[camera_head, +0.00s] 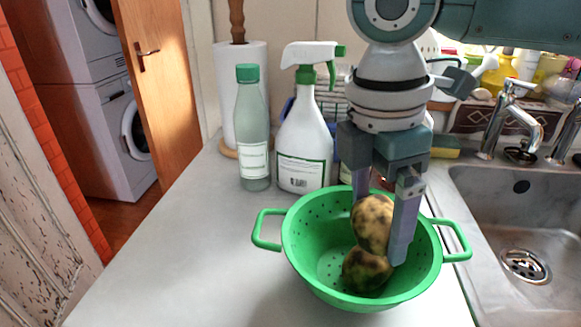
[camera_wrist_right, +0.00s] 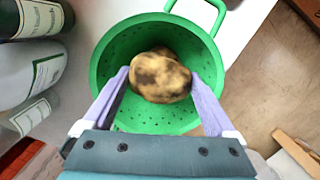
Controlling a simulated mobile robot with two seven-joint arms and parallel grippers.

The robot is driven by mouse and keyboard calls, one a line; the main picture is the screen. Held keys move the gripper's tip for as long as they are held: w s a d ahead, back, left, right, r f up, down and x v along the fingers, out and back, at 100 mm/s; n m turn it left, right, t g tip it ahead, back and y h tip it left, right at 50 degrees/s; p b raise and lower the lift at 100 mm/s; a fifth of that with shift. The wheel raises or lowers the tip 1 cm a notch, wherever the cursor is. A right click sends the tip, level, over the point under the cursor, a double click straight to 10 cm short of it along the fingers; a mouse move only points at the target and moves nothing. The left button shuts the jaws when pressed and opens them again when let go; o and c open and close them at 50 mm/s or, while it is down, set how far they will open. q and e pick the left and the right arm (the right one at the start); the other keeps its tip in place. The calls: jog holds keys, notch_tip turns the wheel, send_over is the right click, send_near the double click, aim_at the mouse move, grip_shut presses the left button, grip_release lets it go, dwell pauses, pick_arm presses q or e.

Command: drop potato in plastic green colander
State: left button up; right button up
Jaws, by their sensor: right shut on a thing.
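The green plastic colander (camera_head: 300,250) stands on the worktop, its two handles out to the sides. My right gripper (camera_head: 379,228) points down into it, shut on a mottled yellow-brown potato (camera_head: 372,220). The held potato is over the colander's inside, with its upper part near rim height. A second, darker potato (camera_head: 367,270) lies in the colander just below; whether the two touch I cannot tell. In the right wrist view the held potato (camera_wrist_right: 160,78) sits between the fingers, mostly hiding the other one. My left gripper is not in view.
A white spray bottle (camera_head: 304,140) and a green-capped bottle (camera_head: 252,135) stand close behind the colander. A paper towel roll (camera_head: 228,85) is behind them. The sink (camera_head: 525,210) with its tap (camera_head: 508,110) lies to the right. The worktop (camera_head: 190,260) left of the colander is clear.

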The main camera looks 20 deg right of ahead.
aim_at(368, 212)
jog(key=o, duration=1.1)
jog(key=shift+r, duration=0.1)
jog(key=r, duration=0.6)
jog(key=a+r, duration=0.1)
jog(key=r, duration=0.2)
jog(key=shift+w+a+r+p, duration=0.1)
jog(key=shift+r+p, duration=0.25)
jog(key=shift+r, duration=0.05)
jog(key=shift+a+f, duration=0.1)
